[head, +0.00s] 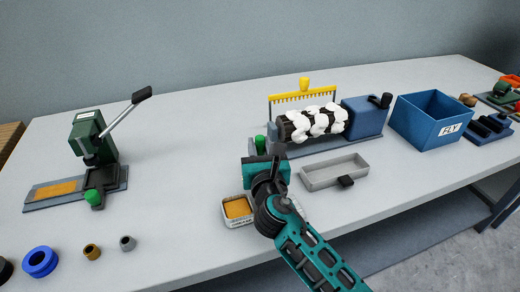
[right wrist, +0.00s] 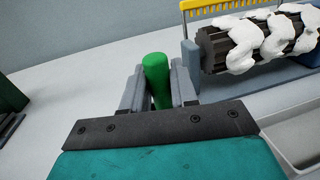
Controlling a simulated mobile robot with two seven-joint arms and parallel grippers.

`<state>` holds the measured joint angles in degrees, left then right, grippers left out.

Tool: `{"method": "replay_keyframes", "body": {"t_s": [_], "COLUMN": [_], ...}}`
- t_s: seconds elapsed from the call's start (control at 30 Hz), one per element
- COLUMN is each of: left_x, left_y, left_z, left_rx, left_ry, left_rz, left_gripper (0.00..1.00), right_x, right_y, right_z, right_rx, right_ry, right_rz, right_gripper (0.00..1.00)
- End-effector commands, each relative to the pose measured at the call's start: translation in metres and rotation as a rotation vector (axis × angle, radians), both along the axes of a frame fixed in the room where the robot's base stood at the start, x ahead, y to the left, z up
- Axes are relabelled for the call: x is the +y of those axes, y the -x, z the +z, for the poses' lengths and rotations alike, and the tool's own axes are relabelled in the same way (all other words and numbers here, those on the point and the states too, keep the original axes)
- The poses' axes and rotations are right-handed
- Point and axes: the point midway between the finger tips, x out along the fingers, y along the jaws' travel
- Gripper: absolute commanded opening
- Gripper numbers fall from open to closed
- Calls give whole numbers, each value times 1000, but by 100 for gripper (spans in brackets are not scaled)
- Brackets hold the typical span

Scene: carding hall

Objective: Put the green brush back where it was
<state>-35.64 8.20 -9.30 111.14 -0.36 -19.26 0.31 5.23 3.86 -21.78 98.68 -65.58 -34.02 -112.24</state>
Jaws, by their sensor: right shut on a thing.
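The green brush (right wrist: 157,78) shows as an upright, rounded green handle between the two grey fingers of my right gripper (right wrist: 158,92) in the right wrist view. My right gripper (head: 261,158) is shut on it. In the head view only the green top of the brush (head: 261,144) shows, left of the carding roller (head: 314,122) with white fluff on it. The brush's lower end is hidden by the gripper, so I cannot tell if it touches the table. My left gripper is not in view.
A small tray with orange content (head: 227,221) sits just left of my right arm. A grey tray (head: 315,184) lies right of it. A yellow comb (head: 303,97) stands behind the roller. A blue FLY bin (head: 403,122) is at right, a green lever press (head: 88,133) at left.

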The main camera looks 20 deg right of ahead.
Motion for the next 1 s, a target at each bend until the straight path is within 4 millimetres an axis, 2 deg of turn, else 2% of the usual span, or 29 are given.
{"method": "replay_keyframes", "body": {"t_s": [0.23, 0.27, 0.5, 1.0], "left_x": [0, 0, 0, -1], "left_y": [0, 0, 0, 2], "left_z": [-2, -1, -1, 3], "left_rx": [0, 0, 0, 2], "left_ry": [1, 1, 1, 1], "left_rz": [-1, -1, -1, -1], "left_gripper": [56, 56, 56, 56], "right_x": [0, 0, 0, -4], "right_y": [0, 0, 0, -2], "right_z": [-2, -1, -1, 2], "right_rx": [0, 0, 0, -1], "right_ry": [0, 0, 0, 1], "right_rz": [0, 0, 0, 1], "right_gripper": [0, 30, 53, 53]}}
